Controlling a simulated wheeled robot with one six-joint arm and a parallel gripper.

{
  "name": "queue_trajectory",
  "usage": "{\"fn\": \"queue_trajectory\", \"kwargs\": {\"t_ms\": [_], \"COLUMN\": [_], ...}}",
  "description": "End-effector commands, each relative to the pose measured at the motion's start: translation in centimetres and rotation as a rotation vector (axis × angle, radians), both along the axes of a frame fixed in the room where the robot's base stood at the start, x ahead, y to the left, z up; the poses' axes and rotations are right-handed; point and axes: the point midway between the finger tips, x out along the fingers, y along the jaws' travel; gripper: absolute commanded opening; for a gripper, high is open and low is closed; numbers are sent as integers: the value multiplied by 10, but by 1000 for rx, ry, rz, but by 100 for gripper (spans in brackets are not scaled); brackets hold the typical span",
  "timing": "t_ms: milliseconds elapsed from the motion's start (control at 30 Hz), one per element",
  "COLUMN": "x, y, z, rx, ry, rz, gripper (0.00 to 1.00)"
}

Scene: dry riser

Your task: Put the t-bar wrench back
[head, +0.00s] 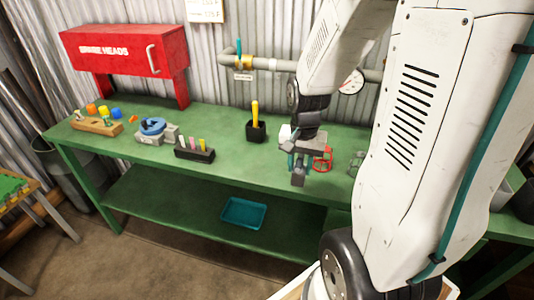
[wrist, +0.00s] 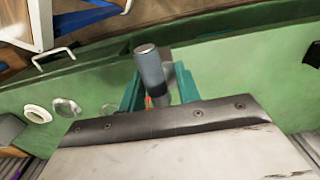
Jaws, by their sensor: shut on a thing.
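My gripper (head: 299,158) is over the right part of the green bench and points down. In the wrist view its teal fingers (wrist: 160,90) are shut on a grey cylindrical piece (wrist: 150,68), which I take to be the t-bar wrench. Its round end faces the camera, and the rest is hidden by the fingers and the wrist. In the head view a dark grey part (head: 298,177) hangs below the fingers. I cannot make out the wrench's crossbar or a clear place for it.
The green bench (head: 222,165) has a red cabinet (head: 122,50) at its back left. A black holder with a yellow-handled tool (head: 255,108), a black rack (head: 194,154) and a blue-topped vise (head: 152,127) stand on it. A red wheel-like thing (head: 323,160) is close to my gripper.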

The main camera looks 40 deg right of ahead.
Motion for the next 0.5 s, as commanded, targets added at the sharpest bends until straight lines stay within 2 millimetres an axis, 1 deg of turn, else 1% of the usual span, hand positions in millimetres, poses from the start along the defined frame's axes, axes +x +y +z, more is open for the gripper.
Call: {"fn": "queue_trajectory", "kwargs": {"t_ms": [167,400,500], "x": [37,100,124], "y": [-10,-24,-28], "z": [-4,-10,-13], "rx": [1,0,0], "ry": [1,0,0], "rz": [-3,-7,-7], "gripper": [0,0,0]}}
